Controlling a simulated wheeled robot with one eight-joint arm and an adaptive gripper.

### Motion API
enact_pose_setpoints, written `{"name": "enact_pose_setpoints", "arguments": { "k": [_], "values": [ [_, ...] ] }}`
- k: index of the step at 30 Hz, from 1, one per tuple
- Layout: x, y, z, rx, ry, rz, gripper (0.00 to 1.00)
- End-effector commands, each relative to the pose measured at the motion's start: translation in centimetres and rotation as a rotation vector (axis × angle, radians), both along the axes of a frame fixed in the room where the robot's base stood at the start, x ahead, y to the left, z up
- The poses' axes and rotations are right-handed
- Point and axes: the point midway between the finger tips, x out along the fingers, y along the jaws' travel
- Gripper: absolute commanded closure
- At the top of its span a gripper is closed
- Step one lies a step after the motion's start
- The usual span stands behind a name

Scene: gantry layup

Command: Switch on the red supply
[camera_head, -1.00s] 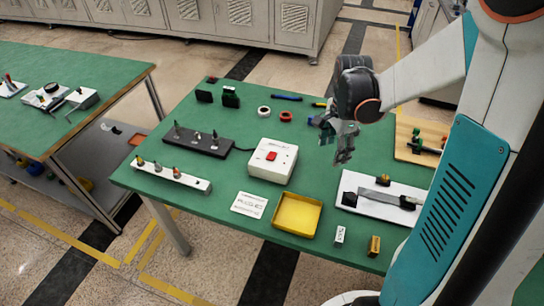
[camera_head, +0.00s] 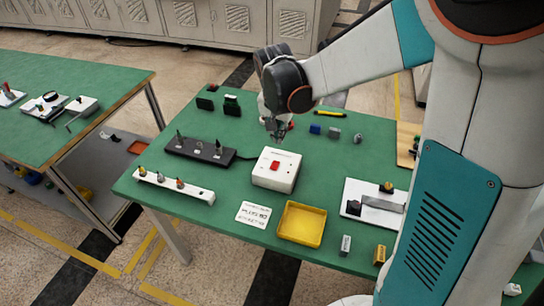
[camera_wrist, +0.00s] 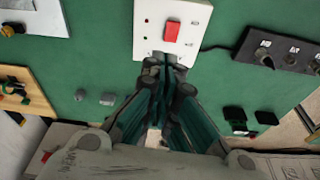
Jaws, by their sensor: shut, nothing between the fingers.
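The supply is a white box (camera_head: 287,179) with a red switch (camera_head: 275,165) on its top, standing near the middle of the green table. In the wrist view the box (camera_wrist: 193,48) lies beyond my fingertips, with the red switch (camera_wrist: 172,31) in plain view. My gripper (camera_head: 277,136) is shut and empty, just behind the box in the head view. In the wrist view its fingertips (camera_wrist: 167,66) overlap the near edge of the box. I cannot tell whether they touch it. Whether the switch is on or off cannot be told.
A black strip with several levers (camera_head: 200,152) stands left of the box, joined by a cable. A white strip with coloured knobs (camera_head: 172,187), a printed card (camera_head: 253,215) and a yellow tray (camera_head: 319,226) lie in front. A white board (camera_head: 360,192) is at right.

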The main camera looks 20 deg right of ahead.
Motion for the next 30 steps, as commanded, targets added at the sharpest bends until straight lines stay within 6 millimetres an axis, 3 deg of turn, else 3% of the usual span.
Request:
{"name": "enact_pose_setpoints", "arguments": {
  "k": [5,17,23,30],
  "values": [
    [0.6,1.7,0.6,-0.023,-0.011,0.085,1.0],
    [0.7,1.6,0.3,-0.024,-0.011,0.088,1.0],
    [1.2,1.3,-2.1,-0.024,-0.011,0.087,1.0],
    [2.1,0.6,-6.8,-0.024,-0.011,0.086,1.0]
  ]
}}
